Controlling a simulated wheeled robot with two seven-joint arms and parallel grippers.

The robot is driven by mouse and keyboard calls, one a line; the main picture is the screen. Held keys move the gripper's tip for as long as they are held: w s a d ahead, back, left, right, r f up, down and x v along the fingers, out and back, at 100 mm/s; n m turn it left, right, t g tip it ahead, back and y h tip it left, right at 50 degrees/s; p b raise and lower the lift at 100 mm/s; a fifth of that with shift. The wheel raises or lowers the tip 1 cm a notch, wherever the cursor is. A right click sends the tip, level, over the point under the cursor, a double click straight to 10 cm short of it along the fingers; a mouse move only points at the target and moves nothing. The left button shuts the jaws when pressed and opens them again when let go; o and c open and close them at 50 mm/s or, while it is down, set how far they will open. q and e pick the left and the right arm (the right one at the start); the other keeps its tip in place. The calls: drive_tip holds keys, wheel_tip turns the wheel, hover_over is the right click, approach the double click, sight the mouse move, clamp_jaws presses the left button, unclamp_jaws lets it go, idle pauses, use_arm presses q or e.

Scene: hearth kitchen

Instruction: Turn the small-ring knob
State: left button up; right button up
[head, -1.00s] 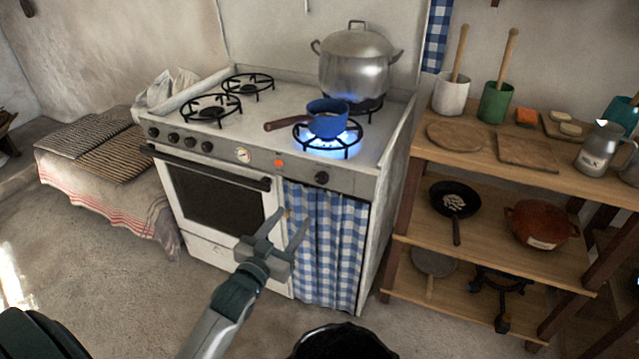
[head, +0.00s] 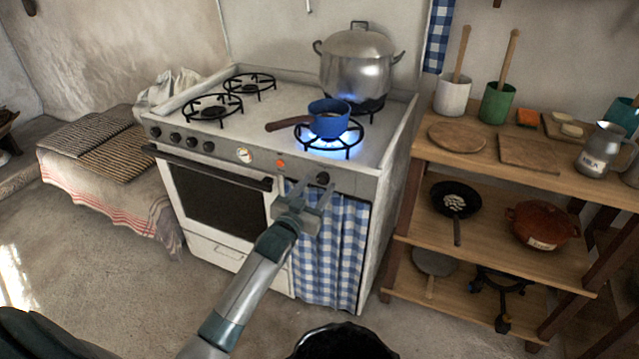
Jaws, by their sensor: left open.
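The stove's front panel (head: 224,155) carries several dark knobs at its left, a round gauge, a small orange piece (head: 280,164) and a black knob (head: 323,178) at its right. No label shows which is the small-ring knob. My left gripper (head: 312,185) is open and empty, in front of the panel's right end. Its fingers point up towards the black knob and appear very near it; I cannot tell whether they touch it. My right gripper is not in view.
A blue saucepan (head: 328,119) stands on a lit front burner (head: 340,148), its handle pointing left. A big lidded pot (head: 356,65) stands behind it. A checked curtain (head: 340,250) hangs below the panel. A wooden shelf (head: 478,165) with kitchenware stands at the right.

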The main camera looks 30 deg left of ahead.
use_arm(q)
drive_tip(key=shift+w, duration=1)
drive_tip(key=shift+c, duration=0.3)
drive_tip(key=c, duration=1)
